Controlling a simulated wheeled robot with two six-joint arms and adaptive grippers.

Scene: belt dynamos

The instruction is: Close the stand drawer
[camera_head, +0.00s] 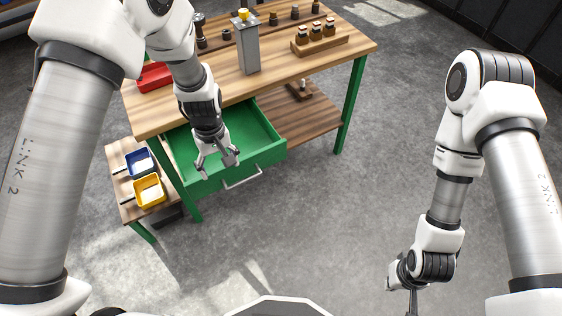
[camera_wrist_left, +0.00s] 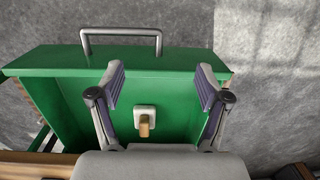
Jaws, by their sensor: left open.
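The stand drawer (camera_head: 268,158) is green and pulled out from under the wooden tabletop of the green-legged stand (camera_head: 350,95). Its grey bar handle (camera_head: 242,180) is on the front panel. My left gripper (camera_head: 216,168) is open above the drawer, close to its front panel. In the left wrist view the open drawer (camera_wrist_left: 60,63) lies beneath the spread fingers (camera_wrist_left: 160,84), with the handle (camera_wrist_left: 121,33) beyond them. A small white square piece with a brass-coloured peg (camera_wrist_left: 145,122) shows inside the drawer. My right gripper (camera_head: 408,287) hangs at the lower right, away from the stand, partly cut off.
A low side table (camera_head: 128,209) with a blue bin (camera_head: 140,163) and a yellow bin (camera_head: 149,190) stands left of the drawer. On the tabletop are a grey post (camera_head: 247,50), a wooden holder (camera_head: 322,43) and a red tray (camera_head: 154,77). The floor in front is clear.

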